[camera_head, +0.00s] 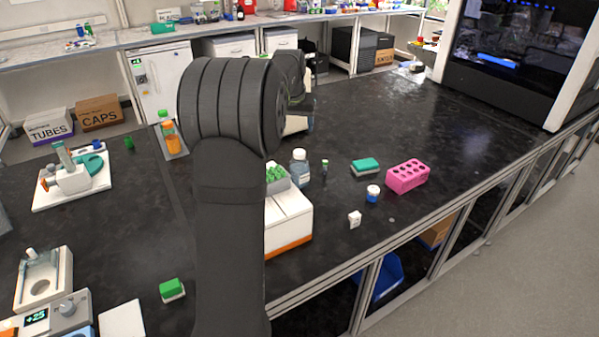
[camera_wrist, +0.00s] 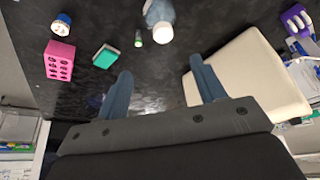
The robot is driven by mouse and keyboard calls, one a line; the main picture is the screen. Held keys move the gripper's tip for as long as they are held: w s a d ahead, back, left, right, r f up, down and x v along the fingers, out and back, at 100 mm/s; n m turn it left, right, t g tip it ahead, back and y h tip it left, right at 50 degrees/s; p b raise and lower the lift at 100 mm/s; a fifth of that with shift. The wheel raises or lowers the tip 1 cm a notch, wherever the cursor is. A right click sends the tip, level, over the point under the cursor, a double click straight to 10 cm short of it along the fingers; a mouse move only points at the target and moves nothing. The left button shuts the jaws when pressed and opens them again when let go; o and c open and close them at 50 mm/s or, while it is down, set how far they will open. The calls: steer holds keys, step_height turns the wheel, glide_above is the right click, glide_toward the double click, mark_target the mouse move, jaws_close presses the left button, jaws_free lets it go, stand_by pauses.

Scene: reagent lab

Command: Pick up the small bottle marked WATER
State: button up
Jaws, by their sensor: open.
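A clear bottle with a white cap (camera_head: 300,169) stands upright on the black bench, beside the white box; its label is too small to read. It also shows at the top of the wrist view (camera_wrist: 158,14), seen cap first. A smaller blue jar with a white lid (camera_head: 373,194) stands further right, and in the wrist view it is at the upper left (camera_wrist: 62,22); I cannot read its marking either. My gripper (camera_wrist: 161,80) is open and empty, with the clear bottle beyond its fingertips. In the head view my arm mostly hides the gripper.
A thin green-capped vial (camera_head: 324,168) stands close beside the clear bottle. A teal-topped sponge (camera_head: 366,167), pink rack (camera_head: 408,176) and small white cube (camera_head: 355,219) lie to the right. A white box (camera_head: 288,222) with a tray of green items is left, partly behind my arm.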

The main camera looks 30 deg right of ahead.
glide_toward(299, 152)
steer(key=x, duration=0.5)
steer(key=shift+s+f, duration=0.15)
steer(key=shift+s, duration=0.25)
steer(key=shift+w+x, duration=0.2)
steer(key=shift+x, duration=1.15)
steer(key=shift+w+x, duration=0.25)
steer(key=shift+x, duration=1.1)
steer(key=shift+d, duration=0.1)
jaws_close()
